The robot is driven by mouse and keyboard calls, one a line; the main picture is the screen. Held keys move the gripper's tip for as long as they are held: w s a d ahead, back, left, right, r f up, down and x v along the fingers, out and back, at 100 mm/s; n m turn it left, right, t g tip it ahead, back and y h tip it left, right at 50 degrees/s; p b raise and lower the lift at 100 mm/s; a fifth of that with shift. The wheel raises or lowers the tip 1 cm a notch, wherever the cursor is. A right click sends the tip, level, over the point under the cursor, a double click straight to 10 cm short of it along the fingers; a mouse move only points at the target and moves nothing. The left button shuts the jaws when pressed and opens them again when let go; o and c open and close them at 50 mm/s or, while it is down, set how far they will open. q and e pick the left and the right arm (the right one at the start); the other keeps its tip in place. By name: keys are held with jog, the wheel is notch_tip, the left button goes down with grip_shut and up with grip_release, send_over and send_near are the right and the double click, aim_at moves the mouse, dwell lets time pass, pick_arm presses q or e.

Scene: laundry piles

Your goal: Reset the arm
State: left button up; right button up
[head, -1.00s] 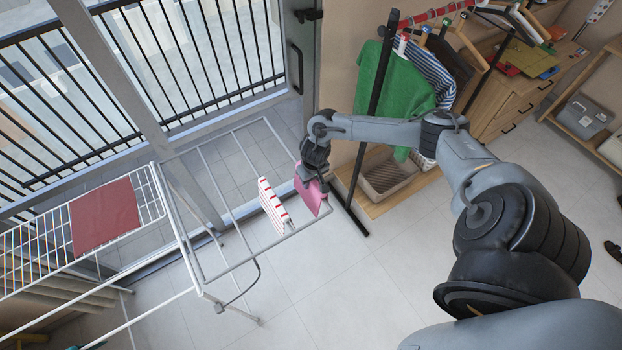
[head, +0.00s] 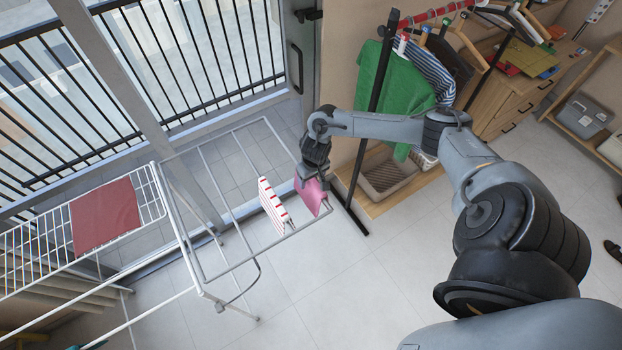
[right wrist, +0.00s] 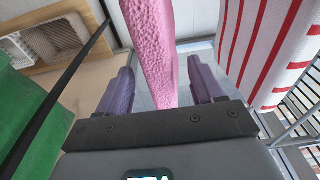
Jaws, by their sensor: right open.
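My right gripper (head: 312,180) is at the end of the drying rack (head: 216,272), right over a pink cloth (head: 313,196) that hangs on the rack. In the right wrist view the two fingers (right wrist: 162,88) stand apart on either side of the pink cloth (right wrist: 155,45), with gaps between them and it. A red-and-white striped cloth (head: 272,204) hangs just left of the pink one; it also shows in the right wrist view (right wrist: 272,45). My left gripper is not in view.
A dark red cloth (head: 105,215) lies on the rack's left wing. A clothes rail with a green garment (head: 395,92) stands right of the gripper, its black post (head: 383,65) close by. A basket (head: 388,176) sits on the wooden base. The floor in front is clear.

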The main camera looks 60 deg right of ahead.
jog(key=r, duration=0.6)
jog(key=s+r+p, duration=0.1)
jog(key=r, duration=0.2)
jog(key=shift+a, duration=0.25)
jog(key=a+f+n+t, duration=0.1)
jog(key=a, duration=0.4)
jog(key=w+a+f+n+t+y, duration=0.1)
jog(key=a+n, duration=0.1)
jog(key=a, duration=0.3)
jog(key=w+a+f+n, duration=0.1)
jog(key=a+f+n, duration=0.1)
jog(key=a, duration=0.3)
jog(key=shift+w+t+y, duration=0.1)
jog(key=shift+t+y, duration=0.2)
jog(key=shift+t, duration=0.1)
jog(key=s+a+r+n+t, duration=0.2)
jog(key=a+n+t, duration=0.1)
jog(key=a, duration=0.9)
jog(key=s+d+r+g, duration=0.1)
jog(key=s+r+g, duration=0.25)
jog(key=s, duration=0.95)
notch_tip(320, 180, up, 13)
jog(key=p, duration=1.2)
jog(key=shift+w+d+r+h+p, duration=0.2)
jog(key=shift+h+p, duration=0.1)
jog(key=shift+h, duration=0.1)
